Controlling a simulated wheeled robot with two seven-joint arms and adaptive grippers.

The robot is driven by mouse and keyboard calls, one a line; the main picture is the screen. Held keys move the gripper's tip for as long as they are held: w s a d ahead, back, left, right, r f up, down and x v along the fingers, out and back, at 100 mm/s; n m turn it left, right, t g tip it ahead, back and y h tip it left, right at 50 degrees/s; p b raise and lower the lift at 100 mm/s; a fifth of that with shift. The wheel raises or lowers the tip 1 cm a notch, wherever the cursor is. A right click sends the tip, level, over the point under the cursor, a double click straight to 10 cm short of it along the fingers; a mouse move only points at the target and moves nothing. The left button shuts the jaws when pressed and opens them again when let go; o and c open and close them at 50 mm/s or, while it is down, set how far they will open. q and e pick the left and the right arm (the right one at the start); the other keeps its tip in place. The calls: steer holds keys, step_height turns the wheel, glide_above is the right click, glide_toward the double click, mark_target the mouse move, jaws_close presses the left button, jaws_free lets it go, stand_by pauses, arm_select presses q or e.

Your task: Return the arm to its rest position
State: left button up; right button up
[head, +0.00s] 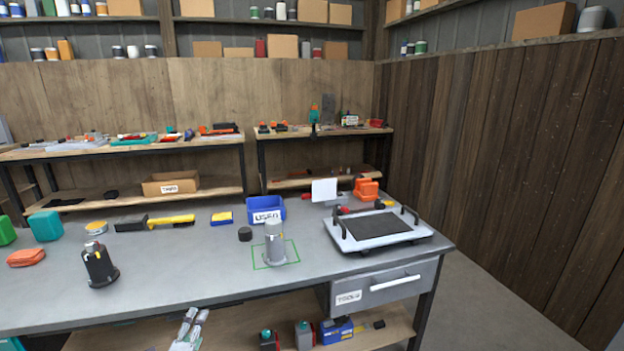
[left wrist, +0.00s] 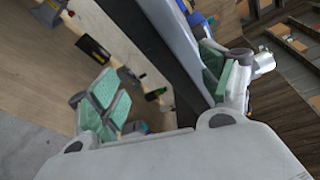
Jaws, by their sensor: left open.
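My left gripper (head: 195,318) shows at the bottom edge of the head view, low in front of the grey workbench (head: 190,270) and apart from it. In the left wrist view the same gripper (left wrist: 165,85) has its two green-padded fingers spread wide, with nothing held between them. A silver cylindrical piece (head: 274,243) stands upright inside a green square outline on the bench. A dark cylindrical piece (head: 99,266) stands on the bench to the left. My right gripper is not in view.
A white tray with a dark mat and black handles (head: 345,243) sits at the bench's right end, above a drawer (head: 385,284). A blue bin (head: 265,209) stands farther back. A lower shelf (head: 240,330) holds several tools. The bench front between the two cylinders is clear.

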arm_select(q)
steer(key=s+d+f+n+g+y, duration=0.1)
steer(key=s+f+n+g, duration=0.4)
steer(key=f, duration=0.4)
steer(key=s+d+f+n+g+y, duration=0.1)
steer(key=s+f+n+g, duration=0.2)
steer(key=s+f+n, duration=0.5)
steer(key=s+d+f+n+g+h, duration=0.2)
steer(key=s+d+f+n+g, duration=0.15)
steer(key=s+d+f, duration=0.35)
steer(key=s+d+f+n+g+h, duration=0.2)
steer(key=s+d+f+g, duration=0.25)
steer(key=s, duration=0.45)
steer(key=s+a+p, duration=0.3)
steer(key=s+p, duration=0.8)
steer(key=p, duration=0.4)
steer(key=s+a+r+p, duration=0.1)
steer(key=s+a+p, duration=0.3)
steer(key=s+p, duration=0.7)
steer(key=p, duration=0.4)
steer(key=shift+y, duration=0.4)
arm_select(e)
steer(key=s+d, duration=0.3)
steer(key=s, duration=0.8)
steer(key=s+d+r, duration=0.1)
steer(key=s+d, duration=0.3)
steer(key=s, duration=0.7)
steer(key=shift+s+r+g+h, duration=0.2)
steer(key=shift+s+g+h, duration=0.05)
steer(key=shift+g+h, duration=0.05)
